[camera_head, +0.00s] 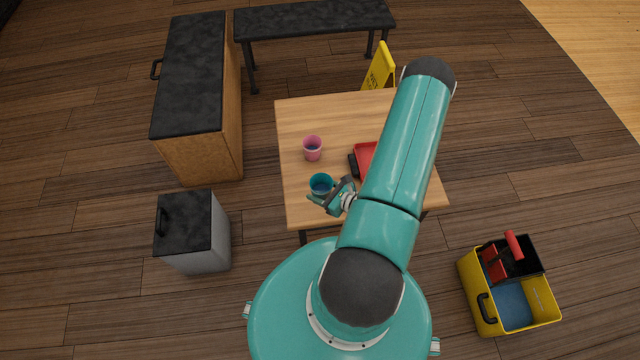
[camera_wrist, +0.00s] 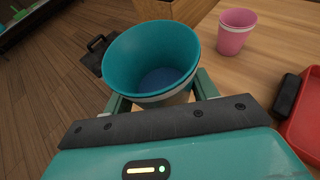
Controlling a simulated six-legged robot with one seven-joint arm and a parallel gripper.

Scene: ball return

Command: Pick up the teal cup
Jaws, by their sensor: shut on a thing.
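The teal cup (camera_head: 321,183) is at the near left part of the wooden table in the head view, with its open top up. In the wrist view the teal cup (camera_wrist: 151,58) sits between the fingers, showing a blue inside bottom. My gripper (camera_head: 330,196) is shut on the cup, one finger on each side of its wall; it also shows in the wrist view (camera_wrist: 160,97). The cup's underside is hidden, so I cannot tell whether it touches the table.
A pink cup (camera_head: 312,147) stands farther back on the table (camera_head: 300,115). A red tray-like object (camera_head: 365,155) lies to the right, partly behind my arm. A grey bin (camera_head: 195,230) and a cabinet (camera_head: 195,90) stand left; a yellow toolbox (camera_head: 478,290) is right.

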